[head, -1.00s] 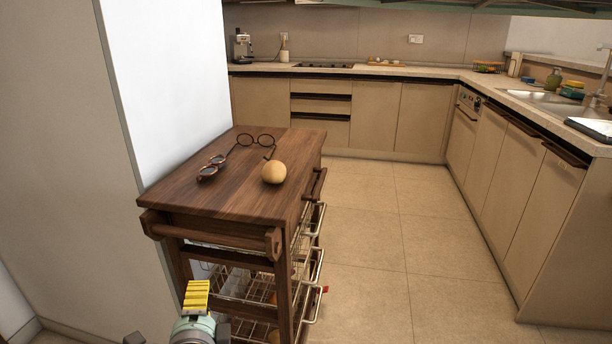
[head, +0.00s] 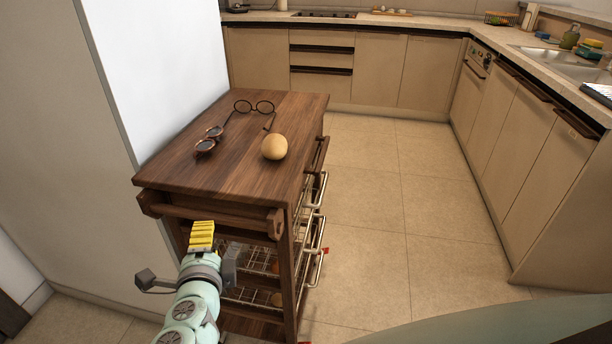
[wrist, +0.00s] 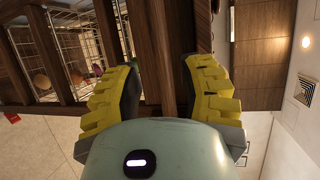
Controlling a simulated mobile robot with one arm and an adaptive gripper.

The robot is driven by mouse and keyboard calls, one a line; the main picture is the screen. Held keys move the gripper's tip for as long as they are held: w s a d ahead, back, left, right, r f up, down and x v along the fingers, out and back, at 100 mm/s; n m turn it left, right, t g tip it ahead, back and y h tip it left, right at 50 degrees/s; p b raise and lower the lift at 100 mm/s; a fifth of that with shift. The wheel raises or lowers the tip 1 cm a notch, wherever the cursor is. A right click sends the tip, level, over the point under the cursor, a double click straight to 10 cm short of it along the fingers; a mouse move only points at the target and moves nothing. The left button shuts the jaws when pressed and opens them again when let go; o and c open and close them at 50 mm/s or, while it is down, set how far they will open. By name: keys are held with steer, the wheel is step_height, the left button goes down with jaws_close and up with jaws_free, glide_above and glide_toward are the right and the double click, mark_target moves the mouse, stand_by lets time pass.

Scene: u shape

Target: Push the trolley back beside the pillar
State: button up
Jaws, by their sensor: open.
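The trolley (head: 230,175) is dark wood with wire baskets below. It stands right beside the white-faced pillar (head: 155,70), its left side close to the pillar; any gap is hard to judge. A wooden handle bar (head: 215,212) runs along its near end. My gripper (head: 203,236), with yellow fingers, is at this near end, just below the bar's middle. In the wrist view my gripper (wrist: 163,90) is open, with a strip of trolley wood (wrist: 160,50) showing beyond and between its fingers. I cannot tell whether the fingers touch it.
On the trolley top lie a round yellowish fruit (head: 274,147), round glasses (head: 254,107) and sunglasses (head: 208,141). Tiled floor (head: 375,215) is clear to the right. Kitchen cabinets (head: 515,125) line the back and right. Wire baskets (wrist: 70,35) show in the wrist view.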

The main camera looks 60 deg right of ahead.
mark_target(210, 217)
steer(key=x, duration=0.9)
steer(key=shift+f, duration=0.1)
steer(key=shift+o, duration=0.2)
jaws_close()
